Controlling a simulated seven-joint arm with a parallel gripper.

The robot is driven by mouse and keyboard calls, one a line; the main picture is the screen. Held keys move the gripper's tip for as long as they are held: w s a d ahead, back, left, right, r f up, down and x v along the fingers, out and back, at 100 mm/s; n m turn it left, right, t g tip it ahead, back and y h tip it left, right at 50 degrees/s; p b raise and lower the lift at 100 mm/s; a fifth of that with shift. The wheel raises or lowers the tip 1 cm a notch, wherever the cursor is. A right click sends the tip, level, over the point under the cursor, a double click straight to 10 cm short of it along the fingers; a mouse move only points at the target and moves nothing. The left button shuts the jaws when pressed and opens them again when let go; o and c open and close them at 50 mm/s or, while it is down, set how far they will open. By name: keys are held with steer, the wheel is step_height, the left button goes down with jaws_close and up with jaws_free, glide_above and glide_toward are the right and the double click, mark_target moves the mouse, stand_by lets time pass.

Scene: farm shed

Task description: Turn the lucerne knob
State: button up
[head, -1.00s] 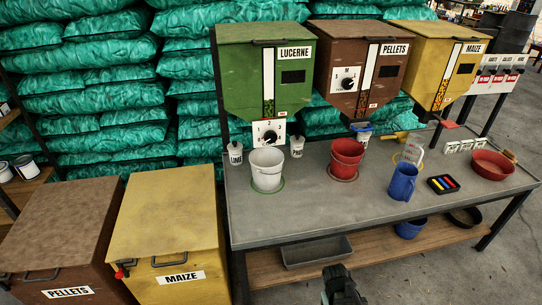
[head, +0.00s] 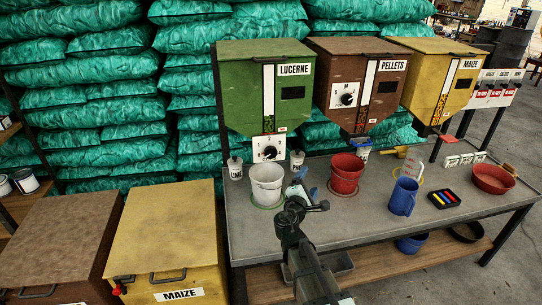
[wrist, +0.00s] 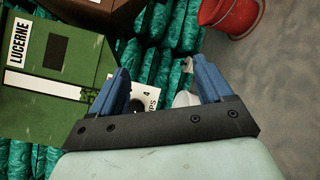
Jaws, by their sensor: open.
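The lucerne knob (head: 269,153) is a black dial on a white numbered plate, below the green LUCERNE hopper (head: 235,95). In the wrist view the hopper (wrist: 50,60) lies at the left, and the white dial plate (wrist: 150,97) shows between my fingers; the left finger partly hides the dial. My gripper (head: 308,182) is above the bench, in front and to the right of the knob, apart from it. In the wrist view its blue fingers (wrist: 160,66) are spread, with nothing held between them.
A white bucket (head: 266,187) stands below the knob, close left of my gripper. A red bucket (head: 346,178) stands to the right. Small white pots (head: 235,168) flank the dial plate. A blue jug (head: 403,196) is further right on the grey bench (head: 370,222).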

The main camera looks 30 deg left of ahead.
steer(key=s+a+r+n+y, duration=0.1)
steer(key=a+r+n+y, duration=0.1)
steer(key=a+n+y, duration=0.55)
steer(key=n+g, duration=0.4)
steer(key=n, duration=0.8)
glide_toward(271, 153)
steer(key=shift+y, duration=0.45)
steer(key=x, duration=0.9)
steer(key=shift+w+f, duration=0.15)
steer(key=shift+f, duration=0.1)
steer(key=c, duration=0.9)
